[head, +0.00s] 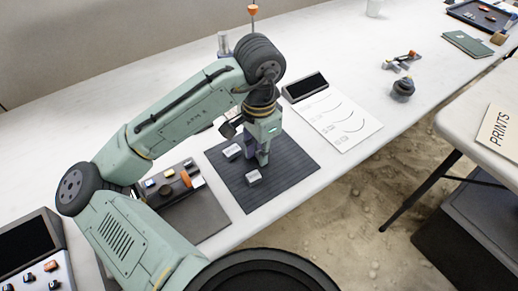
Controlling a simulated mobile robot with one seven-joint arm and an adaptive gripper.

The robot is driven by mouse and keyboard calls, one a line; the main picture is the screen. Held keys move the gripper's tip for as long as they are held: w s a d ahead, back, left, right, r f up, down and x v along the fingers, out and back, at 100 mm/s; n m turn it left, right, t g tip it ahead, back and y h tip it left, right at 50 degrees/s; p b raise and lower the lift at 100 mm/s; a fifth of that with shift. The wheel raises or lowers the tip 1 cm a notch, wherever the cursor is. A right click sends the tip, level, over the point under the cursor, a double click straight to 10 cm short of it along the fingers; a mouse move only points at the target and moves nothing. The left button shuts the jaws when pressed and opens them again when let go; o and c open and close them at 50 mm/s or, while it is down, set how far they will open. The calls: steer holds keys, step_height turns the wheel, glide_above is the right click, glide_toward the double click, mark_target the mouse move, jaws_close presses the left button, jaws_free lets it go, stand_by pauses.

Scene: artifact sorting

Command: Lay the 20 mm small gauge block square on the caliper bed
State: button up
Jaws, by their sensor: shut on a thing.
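My gripper (263,158) points down over the dark ribbed mat (290,160) in the middle of the head view. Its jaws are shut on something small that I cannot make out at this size. One silver block (232,151) with a pale top is on the mat just left of the jaws. Another silver block (253,178) is on the mat just in front of them. I cannot read sizes on either block, so I cannot tell which is the 20 mm gauge block. I cannot pick out the caliper bed with certainty.
A dark tray (200,215) with small parts and an orange-handled tool is left of the mat. A white sheet with curves (340,118) and a black-screened device (305,86) lie behind right. A dark round object (403,90) stands farther right. The table's front edge is close.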

steer(key=shift+f, duration=0.2)
steer(key=o, duration=0.9)
